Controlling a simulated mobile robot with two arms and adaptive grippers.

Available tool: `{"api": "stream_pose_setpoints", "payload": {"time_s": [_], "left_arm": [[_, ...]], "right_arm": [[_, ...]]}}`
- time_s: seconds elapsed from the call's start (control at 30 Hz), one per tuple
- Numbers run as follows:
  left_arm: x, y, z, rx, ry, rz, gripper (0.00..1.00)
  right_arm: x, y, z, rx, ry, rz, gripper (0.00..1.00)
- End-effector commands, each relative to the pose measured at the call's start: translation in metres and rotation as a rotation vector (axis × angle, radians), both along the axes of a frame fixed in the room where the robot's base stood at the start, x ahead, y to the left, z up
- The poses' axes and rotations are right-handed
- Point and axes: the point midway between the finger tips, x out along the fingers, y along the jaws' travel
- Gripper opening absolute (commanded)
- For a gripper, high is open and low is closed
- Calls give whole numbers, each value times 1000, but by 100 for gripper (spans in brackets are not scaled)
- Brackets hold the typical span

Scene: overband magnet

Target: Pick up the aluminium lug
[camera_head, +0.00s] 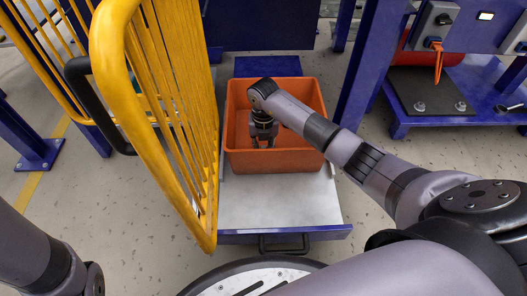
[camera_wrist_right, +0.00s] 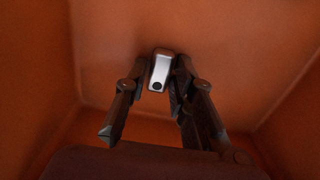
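The aluminium lug (camera_wrist_right: 160,70) is a small silver block with rounded edges and a dark round hole, seen in the right wrist view inside the orange bin (camera_head: 275,161). My right gripper (camera_wrist_right: 163,72) reaches down into this bin. Its two dark fingers converge on either side of the lug and appear shut on it. Whether the lug touches the bin floor is unclear. In the head view my right gripper (camera_head: 265,138) is seen from above, and the lug is hidden. Only part of my left arm shows at lower left; its gripper is out of view.
The bin stands on a pale tray (camera_head: 270,205) with a blue front edge and dark handle. A yellow barred guard (camera_head: 165,110) rises close on its left. A blue post (camera_head: 362,75) stands on its right. Bin walls surround my right gripper.

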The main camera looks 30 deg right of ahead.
Motion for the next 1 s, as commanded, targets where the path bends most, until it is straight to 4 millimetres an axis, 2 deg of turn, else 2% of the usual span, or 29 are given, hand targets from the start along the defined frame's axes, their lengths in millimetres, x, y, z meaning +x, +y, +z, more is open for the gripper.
{"api": "stream_pose_setpoints", "payload": {"time_s": [0.3,0.67,0.87,1.0], "left_arm": [[0,0,0,0,0,0,40],[0,0,5,0,1,0,40],[1,0,23,1,3,1,40],[2,1,43,-2,2,-1,40]], "right_arm": [[0,0,0,0,0,0,2],[0,0,7,0,-1,0,1],[0,-1,32,-2,-2,1,1],[1,-1,66,-2,-4,0,1]]}}
